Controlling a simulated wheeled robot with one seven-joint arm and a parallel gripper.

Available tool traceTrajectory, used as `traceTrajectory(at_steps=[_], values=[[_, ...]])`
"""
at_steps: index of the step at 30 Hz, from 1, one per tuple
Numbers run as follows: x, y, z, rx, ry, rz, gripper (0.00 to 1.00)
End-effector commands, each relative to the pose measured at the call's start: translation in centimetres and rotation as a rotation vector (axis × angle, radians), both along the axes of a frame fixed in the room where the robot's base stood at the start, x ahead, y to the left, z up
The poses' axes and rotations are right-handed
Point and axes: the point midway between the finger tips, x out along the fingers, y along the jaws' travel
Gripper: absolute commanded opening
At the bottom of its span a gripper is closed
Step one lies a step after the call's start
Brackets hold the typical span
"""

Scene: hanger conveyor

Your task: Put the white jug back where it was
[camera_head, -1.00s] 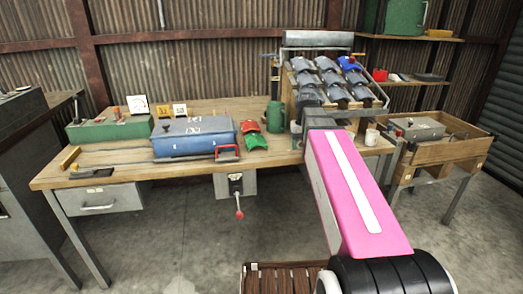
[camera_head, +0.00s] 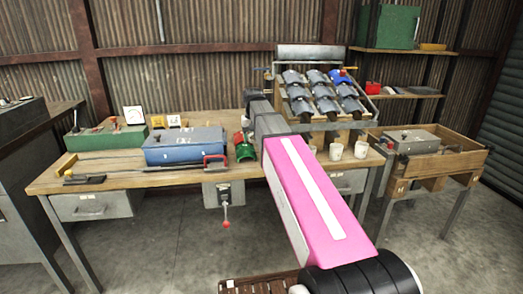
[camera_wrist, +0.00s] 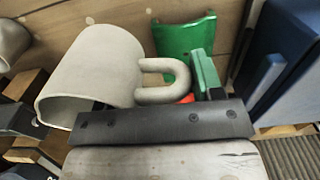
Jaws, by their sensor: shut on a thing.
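The white jug (camera_wrist: 98,75) fills the left of the wrist view, cream-white, its round mouth facing lower left. Its looped handle (camera_wrist: 168,82) points right, towards the green parts. My gripper (camera_wrist: 165,117) shows as a dark bar across the lower wrist view and is shut on the white jug; the bar hides the jug's lower edge, and the exact grip is unclear. In the head view my arm hides the jug.
A green curved piece (camera_wrist: 187,38) lies just beyond the handle, with the blue box (camera_wrist: 285,65) at right; that box (camera_head: 185,147) also shows on the bench (camera_head: 130,178). White cups (camera_head: 335,151) stand right of my arm. The hanger rack (camera_head: 318,100) stands behind.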

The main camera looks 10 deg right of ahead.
Motion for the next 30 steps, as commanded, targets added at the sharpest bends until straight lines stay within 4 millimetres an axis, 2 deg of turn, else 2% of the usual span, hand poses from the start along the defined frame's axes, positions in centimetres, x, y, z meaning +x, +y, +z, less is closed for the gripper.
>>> traceTrajectory(at_steps=[3, 9, 14, 21, 30], values=[[1.0, -1.9, -1.2, 0.0, 0.0, -0.002, 0.19], [1.6, -3.3, -2.2, 0.0, 0.0, 0.0, 0.19], [1.6, -3.4, -3.1, 0.0, 0.0, 0.0, 0.19], [1.6, -3.3, -6.0, 0.001, 0.0, 0.0, 0.19], [1.6, -3.3, -6.2, 0.001, -0.001, -0.001, 0.19]])
